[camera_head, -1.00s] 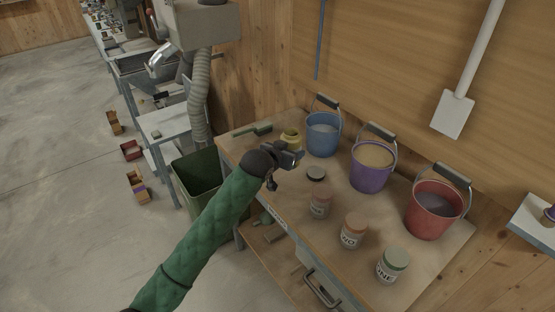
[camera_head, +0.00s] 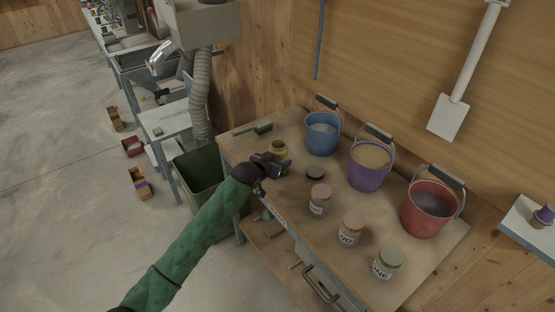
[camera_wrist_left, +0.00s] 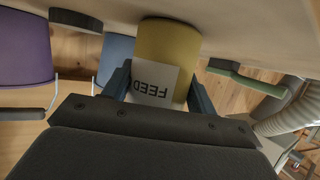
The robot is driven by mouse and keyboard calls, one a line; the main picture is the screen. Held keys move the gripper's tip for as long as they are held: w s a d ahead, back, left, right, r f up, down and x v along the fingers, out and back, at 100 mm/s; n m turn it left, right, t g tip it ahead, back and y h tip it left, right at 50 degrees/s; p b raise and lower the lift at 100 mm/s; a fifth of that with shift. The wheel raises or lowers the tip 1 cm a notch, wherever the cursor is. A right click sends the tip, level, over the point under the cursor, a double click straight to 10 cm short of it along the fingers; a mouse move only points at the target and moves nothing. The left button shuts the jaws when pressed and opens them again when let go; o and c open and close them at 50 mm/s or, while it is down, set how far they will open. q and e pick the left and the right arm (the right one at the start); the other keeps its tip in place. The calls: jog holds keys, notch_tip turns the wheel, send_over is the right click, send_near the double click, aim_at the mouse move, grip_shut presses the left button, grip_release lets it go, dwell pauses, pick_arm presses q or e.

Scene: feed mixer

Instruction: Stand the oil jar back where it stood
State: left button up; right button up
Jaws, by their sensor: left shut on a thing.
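The oil jar (camera_head: 279,147) is yellow, with an open round top in the head view. In the left wrist view the jar (camera_wrist_left: 168,42) is upside down in the picture and shows a white label reading "FEED". My left gripper (camera_head: 270,165) is shut on it, with one finger on each side of the jar in the wrist view. The jar is upright at the back left of the wooden table (camera_head: 252,152). Its base appears at or very near the table top; I cannot tell whether it touches. My right gripper is not in view.
A blue bucket (camera_head: 321,133), a purple bucket (camera_head: 368,168) and a red bucket (camera_head: 431,210) line the back. Several lidded jars, including a pink-lidded one (camera_head: 319,201), and a dark disc (camera_head: 315,173) stand in front. A green-handled brush (camera_head: 252,129) lies at the left corner.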

pick_arm(q)
jog(key=o, duration=1.1)
jog(key=shift+f, duration=0.1)
jog(key=shift+o, duration=0.2)
jog(key=shift+s+a, duration=0.1)
jog(key=shift+s, duration=0.05)
jog(key=b+v, duration=0.3)
jog(key=v, duration=0.8)
jog(key=shift+s+r, duration=0.25)
jog(key=shift+r, duration=0.05)
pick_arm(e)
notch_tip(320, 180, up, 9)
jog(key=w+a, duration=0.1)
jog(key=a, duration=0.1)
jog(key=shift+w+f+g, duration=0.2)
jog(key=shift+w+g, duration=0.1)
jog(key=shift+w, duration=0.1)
pick_arm(q)
jog(key=shift+a, duration=0.1)
